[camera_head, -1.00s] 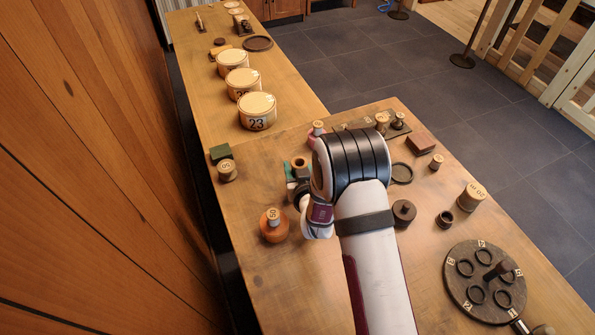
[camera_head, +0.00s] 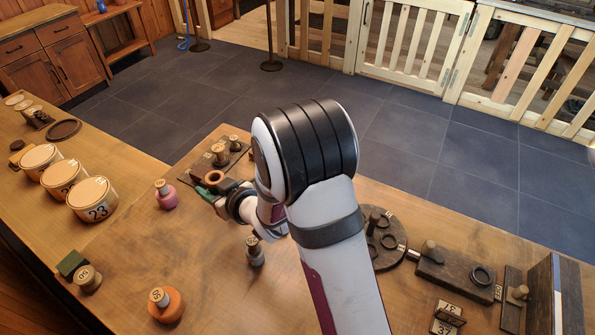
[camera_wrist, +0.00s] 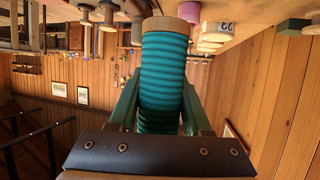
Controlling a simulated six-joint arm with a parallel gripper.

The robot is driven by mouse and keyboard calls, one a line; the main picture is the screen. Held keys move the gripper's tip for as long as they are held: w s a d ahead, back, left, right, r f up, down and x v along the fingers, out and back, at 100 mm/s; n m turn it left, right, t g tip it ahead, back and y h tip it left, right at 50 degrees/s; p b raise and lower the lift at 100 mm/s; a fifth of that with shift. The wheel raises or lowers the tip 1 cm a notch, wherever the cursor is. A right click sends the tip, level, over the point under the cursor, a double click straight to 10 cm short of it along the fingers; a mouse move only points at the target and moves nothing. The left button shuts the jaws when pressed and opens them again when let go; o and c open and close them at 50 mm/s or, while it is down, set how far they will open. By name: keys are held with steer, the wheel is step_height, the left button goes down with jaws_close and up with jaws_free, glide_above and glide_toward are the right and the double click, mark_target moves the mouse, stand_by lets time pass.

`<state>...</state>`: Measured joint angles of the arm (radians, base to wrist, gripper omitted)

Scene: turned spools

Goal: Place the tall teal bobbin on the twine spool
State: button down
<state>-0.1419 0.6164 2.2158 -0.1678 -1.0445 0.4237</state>
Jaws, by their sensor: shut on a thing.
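My gripper (camera_wrist: 162,112) is shut on the tall teal bobbin (camera_wrist: 165,75), with a green finger on each side of its ribbed teal winding. The bobbin's pale wooden end shows at the top of the wrist view.
A pink spool (camera_head: 166,197) stands left of my gripper. An orange spool (camera_head: 167,306) and a grey spool (camera_head: 255,253) stand nearer. White tubs (camera_head: 90,200) line the left table. A round dark rack (camera_head: 384,243) is right of my arm. Table between pink and grey spools is clear.

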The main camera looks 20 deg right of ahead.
steer(key=w+d+r+m+t+h, duration=0.1)
steer(key=w+d+r+m+h, duration=0.15)
steer(key=d, duration=1.65)
steer(key=w+d+r+m+t+h, duration=0.1)
steer(key=d+r+m+h, duration=0.2)
steer(key=d, duration=1.6)
steer(key=shift+h, duration=0.35)
steer(key=w+a+f, duration=0.3)
steer(key=a, duration=0.1)
steer(key=w+a+f, duration=0.3)
steer(key=w, duration=0.1)
steer(key=shift+a+f, duration=0.3)
steer(key=shift+a, duration=0.05)
step_height(320, 180, down, 4)
steer(key=shift+a+f, duration=0.1)
steer(key=shift+f, duration=0.1)
steer(key=shift+c, duration=1.7)
jaws_free()
